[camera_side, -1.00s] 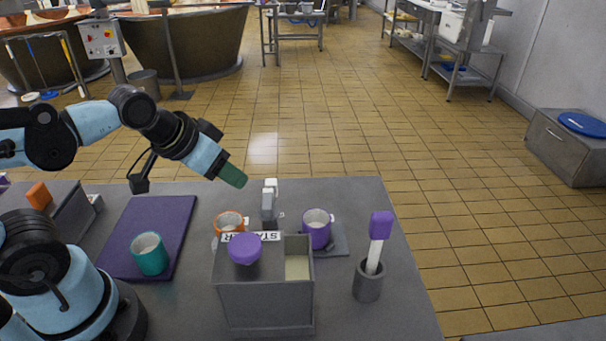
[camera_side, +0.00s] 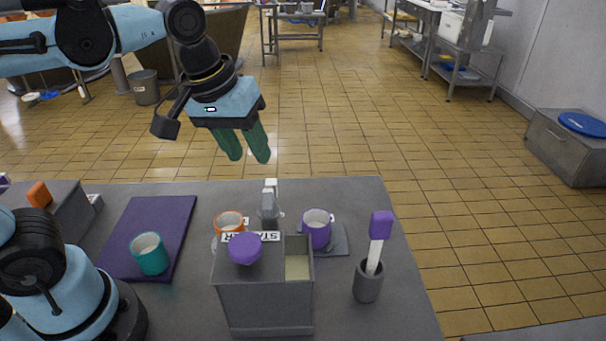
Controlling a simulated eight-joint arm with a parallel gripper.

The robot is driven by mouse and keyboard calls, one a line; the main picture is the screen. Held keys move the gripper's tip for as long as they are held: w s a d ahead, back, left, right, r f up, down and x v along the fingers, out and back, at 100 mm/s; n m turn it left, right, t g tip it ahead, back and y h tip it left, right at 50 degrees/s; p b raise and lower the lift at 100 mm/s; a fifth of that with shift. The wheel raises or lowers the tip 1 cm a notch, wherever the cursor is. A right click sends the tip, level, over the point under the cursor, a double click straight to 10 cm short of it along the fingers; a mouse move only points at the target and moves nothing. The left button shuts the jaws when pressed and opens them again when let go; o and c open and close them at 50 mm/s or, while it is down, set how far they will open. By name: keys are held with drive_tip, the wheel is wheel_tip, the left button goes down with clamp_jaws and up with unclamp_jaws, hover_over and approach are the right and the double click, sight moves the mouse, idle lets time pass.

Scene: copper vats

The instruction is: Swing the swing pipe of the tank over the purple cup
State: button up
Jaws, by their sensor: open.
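The grey tank (camera_side: 265,300) stands at the front middle of the table, with a purple knob (camera_side: 246,249) on its lid and an open section at its right. Its swing pipe (camera_side: 269,202) is a light grey upright piece behind the tank, between the two cups; its lower end is partly hidden. The purple cup (camera_side: 317,232) stands upright to the right of the pipe, behind the tank. The orange cup (camera_side: 228,223) stands left of the pipe, partly hidden by the tank's label. My gripper (camera_side: 247,160), with green fingers, is open and empty, above and behind the pipe, pointing down.
A teal cup (camera_side: 149,255) stands on a purple mat (camera_side: 177,222) at the left. A grey holder (camera_side: 368,282) with a purple-ended tool (camera_side: 380,228) stands at the right. A grey box (camera_side: 62,212) with an orange knob is at the far left.

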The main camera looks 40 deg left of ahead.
sight(267, 198)
drive_tip(key=s+d+r+n+g, duration=0.1)
drive_tip(key=d+r+n+g, duration=0.35)
drive_tip(key=r, duration=0.25)
drive_tip(key=shift+t+y, duration=0.3)
drive_tip(key=shift+t, duration=0.15)
drive_tip(key=f, duration=1.2)
drive_tip(key=shift+d+f, duration=0.2)
drive_tip(key=shift+d, duration=0.2)
clamp_jaws()
